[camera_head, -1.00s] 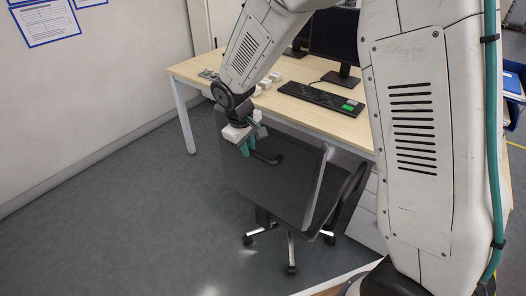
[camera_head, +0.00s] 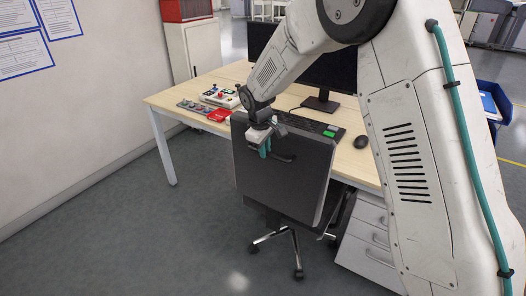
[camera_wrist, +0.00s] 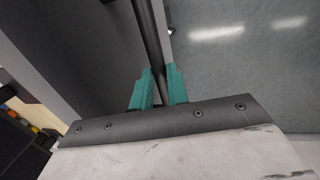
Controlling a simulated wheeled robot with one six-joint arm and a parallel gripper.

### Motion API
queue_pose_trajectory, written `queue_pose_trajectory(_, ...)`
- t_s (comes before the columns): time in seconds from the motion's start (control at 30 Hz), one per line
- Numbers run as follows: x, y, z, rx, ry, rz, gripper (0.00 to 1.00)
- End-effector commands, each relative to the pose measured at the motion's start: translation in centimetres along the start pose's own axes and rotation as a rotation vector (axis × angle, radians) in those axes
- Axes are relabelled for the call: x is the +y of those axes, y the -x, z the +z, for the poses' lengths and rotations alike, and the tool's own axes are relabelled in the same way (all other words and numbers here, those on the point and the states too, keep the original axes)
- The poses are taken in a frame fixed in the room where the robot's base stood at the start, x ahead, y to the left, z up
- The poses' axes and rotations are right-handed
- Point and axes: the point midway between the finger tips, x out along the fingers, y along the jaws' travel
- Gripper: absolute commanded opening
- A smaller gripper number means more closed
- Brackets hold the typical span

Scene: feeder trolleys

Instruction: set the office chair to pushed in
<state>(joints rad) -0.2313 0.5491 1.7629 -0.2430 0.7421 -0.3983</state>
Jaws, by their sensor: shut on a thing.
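The office chair (camera_head: 287,190) stands at the near long side of the wooden desk (camera_head: 180,100), its dark backrest towards me. In the head view the backrest top overlaps the desk edge; the seat is mostly hidden behind the backrest. Its wheeled base (camera_head: 290,243) is on the floor. A dark bar handle (camera_head: 284,158) is on the back of the backrest. My gripper (camera_head: 265,150) is at this handle. In the wrist view my gripper's teal fingers (camera_wrist: 160,88) are shut on the dark bar (camera_wrist: 150,35).
A drawer unit (camera_head: 370,240) stands under the desk, right of the chair. A keyboard (camera_head: 305,123), mouse (camera_head: 361,141), monitor (camera_head: 325,75) and control panel (camera_head: 222,97) are on the desk. A cabinet (camera_head: 193,48) stands behind. The floor left of the chair is clear.

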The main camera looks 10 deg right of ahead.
Motion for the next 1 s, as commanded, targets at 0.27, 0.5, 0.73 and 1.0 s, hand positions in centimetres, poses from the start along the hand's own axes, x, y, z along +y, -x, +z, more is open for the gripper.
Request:
queue_pose_trajectory(0.27, 0.7, 0.3, -0.2, 0.012, -0.003, 0.011, 0.00)
queue_pose_trajectory(0.5, 0.6, 0.1, 0.0, 0.007, -0.003, 0.008, 0.38)
queue_pose_trajectory(0.73, 0.5, 0.1, 0.1, 0.004, -0.003, 0.006, 0.38)
queue_pose_trajectory(1.0, 0.4, 2.1, 0.0, 0.006, -0.003, 0.006, 0.38)
